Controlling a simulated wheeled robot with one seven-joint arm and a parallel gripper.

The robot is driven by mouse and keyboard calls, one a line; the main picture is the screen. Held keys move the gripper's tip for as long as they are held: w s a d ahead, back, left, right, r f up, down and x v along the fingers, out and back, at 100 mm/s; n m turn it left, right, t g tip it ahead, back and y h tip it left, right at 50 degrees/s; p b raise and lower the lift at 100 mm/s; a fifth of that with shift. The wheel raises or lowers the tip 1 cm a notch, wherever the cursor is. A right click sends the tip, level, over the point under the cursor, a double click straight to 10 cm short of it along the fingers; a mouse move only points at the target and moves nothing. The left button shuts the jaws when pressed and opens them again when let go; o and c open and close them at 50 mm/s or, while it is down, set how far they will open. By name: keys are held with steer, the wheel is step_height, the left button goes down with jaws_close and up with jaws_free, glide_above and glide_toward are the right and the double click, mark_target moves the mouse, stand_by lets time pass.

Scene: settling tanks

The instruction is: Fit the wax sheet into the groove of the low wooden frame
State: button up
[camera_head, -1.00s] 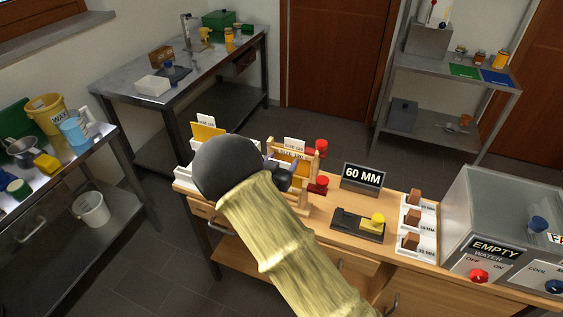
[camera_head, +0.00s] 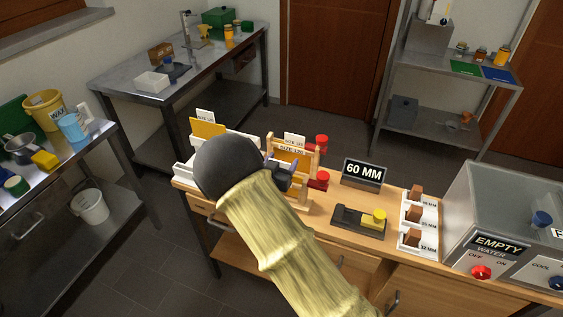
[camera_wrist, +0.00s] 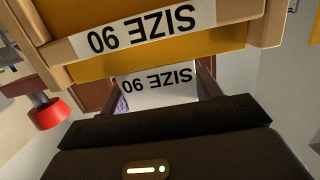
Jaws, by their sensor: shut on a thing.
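In the wrist view my gripper (camera_wrist: 163,92) is shut on the white tab of an amber wax sheet (camera_wrist: 150,66); the tab reads SIZE 90, upside down. The low wooden frame (camera_wrist: 268,24) is close ahead, its label strip also reading SIZE 90. Amber sheet shows on both sides of that strip, between the frame's posts. I cannot tell whether the sheet's edge is in the groove. In the head view my arm hides much of the gripper (camera_head: 284,174) and the low frame (camera_head: 300,204).
A taller wooden frame (camera_head: 317,160) stands behind, beside red knobs (camera_head: 321,142). A white rack (camera_head: 246,143) with an amber sheet (camera_head: 207,128) is at left. A 60 MM sign (camera_head: 364,172), a black device (camera_head: 357,222) and a metal tank (camera_head: 505,210) are to the right.

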steer(key=shift+f+b, duration=0.8)
steer(key=shift+f, duration=0.35)
steer(key=o, duration=1.3)
steer(key=b+v, duration=0.2)
steer(key=v, duration=1.5)
steer(key=shift+s+b, duration=0.2)
steer(key=shift+b, duration=0.15)
steer(key=shift+w, duration=0.1)
